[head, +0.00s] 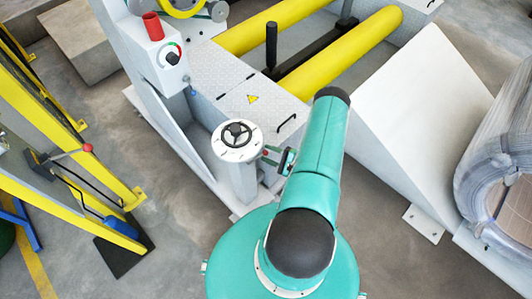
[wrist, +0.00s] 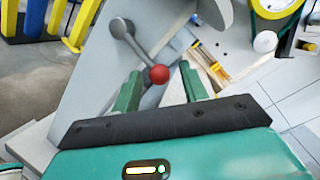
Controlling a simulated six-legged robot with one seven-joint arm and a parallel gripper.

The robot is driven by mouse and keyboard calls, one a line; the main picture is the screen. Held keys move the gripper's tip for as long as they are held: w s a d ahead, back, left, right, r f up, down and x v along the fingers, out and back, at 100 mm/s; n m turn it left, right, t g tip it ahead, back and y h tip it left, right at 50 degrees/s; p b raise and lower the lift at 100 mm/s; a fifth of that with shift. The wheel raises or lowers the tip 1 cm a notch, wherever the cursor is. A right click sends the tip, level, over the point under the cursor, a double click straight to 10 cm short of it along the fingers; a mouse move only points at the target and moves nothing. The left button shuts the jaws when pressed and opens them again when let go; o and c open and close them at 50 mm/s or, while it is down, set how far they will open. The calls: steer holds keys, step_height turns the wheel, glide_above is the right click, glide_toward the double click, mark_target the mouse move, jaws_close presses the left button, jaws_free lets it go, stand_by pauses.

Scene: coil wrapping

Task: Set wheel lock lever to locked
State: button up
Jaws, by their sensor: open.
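The wheel lock lever (wrist: 140,50) is a grey rod with a red ball knob (wrist: 160,74) in the wrist view. It slants down and right from a round pivot (wrist: 121,27) on a grey panel. My gripper (wrist: 160,71) is open, its two green fingers on either side of the knob in the picture. Whether they touch it or how deep it sits between them I cannot tell. No lock marking is readable.
A grey control column with a red cylinder (head: 153,26) and a dial stands behind the post. Yellow rollers (head: 350,45) lie at the back. A white ramp (head: 417,125) and wrapped coil (head: 500,165) are at right. A yellow frame with another red-knobbed lever (head: 87,147) is at left.

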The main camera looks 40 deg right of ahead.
steer(key=shift+x, duration=0.85)
jaws_close()
